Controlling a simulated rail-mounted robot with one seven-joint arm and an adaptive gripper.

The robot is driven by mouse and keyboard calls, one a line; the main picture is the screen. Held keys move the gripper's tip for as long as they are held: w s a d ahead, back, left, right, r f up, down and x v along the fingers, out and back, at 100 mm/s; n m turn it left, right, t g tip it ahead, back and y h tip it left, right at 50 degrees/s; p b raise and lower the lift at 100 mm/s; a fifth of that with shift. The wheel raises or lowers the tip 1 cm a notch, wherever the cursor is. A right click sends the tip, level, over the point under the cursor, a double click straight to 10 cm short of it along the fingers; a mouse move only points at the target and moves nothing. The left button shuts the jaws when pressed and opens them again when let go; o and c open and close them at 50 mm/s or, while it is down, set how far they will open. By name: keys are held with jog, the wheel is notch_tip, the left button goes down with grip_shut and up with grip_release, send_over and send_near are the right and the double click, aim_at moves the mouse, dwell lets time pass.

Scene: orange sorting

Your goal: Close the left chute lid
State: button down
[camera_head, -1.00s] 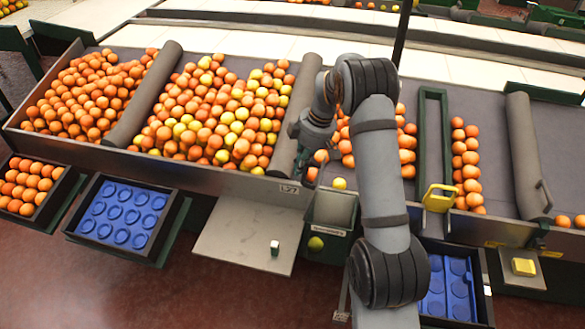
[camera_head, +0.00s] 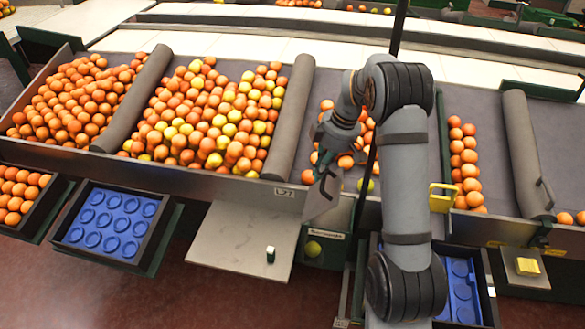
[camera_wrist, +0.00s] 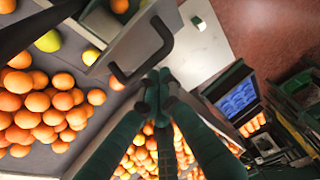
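The left chute lid (camera_head: 320,200) is a pale grey panel standing tilted above the chute at the conveyor's front edge. In the wrist view the lid (camera_wrist: 128,38) carries a dark bar handle (camera_wrist: 166,40). My gripper (camera_head: 326,150) is just above the lid in the head view. In the wrist view my gripper's fingertips (camera_wrist: 158,78) are together, right at the handle's lower corner. I cannot tell whether they touch it. My arm hides part of the chute.
Oranges and lemons (camera_head: 205,118) fill the conveyor lanes to the left, split by grey rollers (camera_head: 290,115). A few oranges (camera_head: 308,177) lie near my gripper. A pale shelf (camera_head: 240,243) and blue tray (camera_head: 112,220) are in front.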

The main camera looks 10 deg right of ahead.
jog(key=shift+r, duration=0.1)
jog(key=c, duration=2.5)
grip_release()
jog(key=v, duration=1.1)
jog(key=shift+c, duration=0.2)
jog(key=shift+a+r, duration=0.25)
jog(key=shift+r, duration=0.1)
grip_shut()
jog(key=w+a+f+n+g+h+p, duration=0.15)
jog(key=a+n+p, duration=0.25)
jog(key=a, duration=1.2)
jog(key=w+d+m+h, duration=0.2)
jog(key=d+m+h, duration=0.15)
jog(key=d, duration=0.45)
jog(key=s+d+f+y+p, duration=0.1)
jog(key=s+d+f, duration=0.1)
jog(key=f, duration=0.9)
jog(key=shift+d, duration=0.9)
